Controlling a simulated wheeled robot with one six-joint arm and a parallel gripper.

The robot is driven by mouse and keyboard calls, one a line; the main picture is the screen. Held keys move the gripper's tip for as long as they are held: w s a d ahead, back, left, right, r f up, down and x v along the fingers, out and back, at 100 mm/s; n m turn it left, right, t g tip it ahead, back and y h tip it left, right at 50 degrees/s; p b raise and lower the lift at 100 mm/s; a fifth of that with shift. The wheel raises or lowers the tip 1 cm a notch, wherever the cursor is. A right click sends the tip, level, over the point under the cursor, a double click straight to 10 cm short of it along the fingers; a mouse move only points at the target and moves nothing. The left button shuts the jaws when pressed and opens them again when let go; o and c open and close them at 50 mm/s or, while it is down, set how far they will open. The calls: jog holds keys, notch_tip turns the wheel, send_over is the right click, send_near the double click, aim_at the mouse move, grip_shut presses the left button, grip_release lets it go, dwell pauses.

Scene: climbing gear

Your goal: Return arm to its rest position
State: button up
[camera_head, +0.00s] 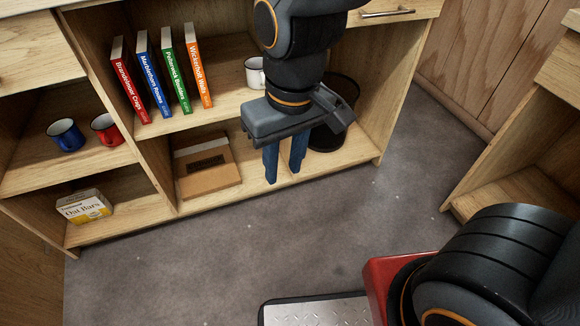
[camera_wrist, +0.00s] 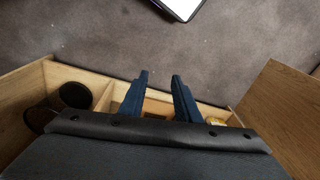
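My gripper (camera_head: 285,162) hangs in front of the open wooden shelf unit in the head view, fingers pointing down. Its two blue fingers are a little apart, with nothing visible between them. In the wrist view my gripper (camera_wrist: 160,82) also shows both fingers spread with bare floor beyond their tips. The arm reaches out over the lower shelf area and partly hides a white mug (camera_head: 255,73) and a black bin (camera_head: 328,138).
The shelf unit (camera_head: 160,209) holds four upright books, such as a red one (camera_head: 130,82), a blue mug (camera_head: 66,135), a red mug (camera_head: 107,129), a cardboard box (camera_head: 207,168) and an Oat Bars box (camera_head: 84,206). Grey floor (camera_head: 240,262) is clear. Another cabinet (camera_head: 480,190) stands right.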

jog(key=shift+s+d+r+g, duration=0.2)
jog(key=shift+s+d+r, duration=0.05)
jog(key=shift+s, duration=0.4)
jog(key=shift+s+d+r+g, duration=0.2)
jog(key=shift+s+d, duration=0.05)
jog(key=shift+s, duration=0.35)
dwell(0.3)
jog(key=d+r+m+p, duration=0.2)
jog(key=d+r+p, duration=0.6)
jog(key=r+p, duration=0.2)
jog(key=d+r+m+h+p, duration=0.1)
jog(key=d+r+m+p, duration=0.2)
jog(key=d+r+p, duration=0.5)
notch_tip(320, 180, up, 3)
jog(key=p, duration=0.7)
jog(key=shift+s+d+f, duration=0.2)
jog(key=shift+s, duration=0.2)
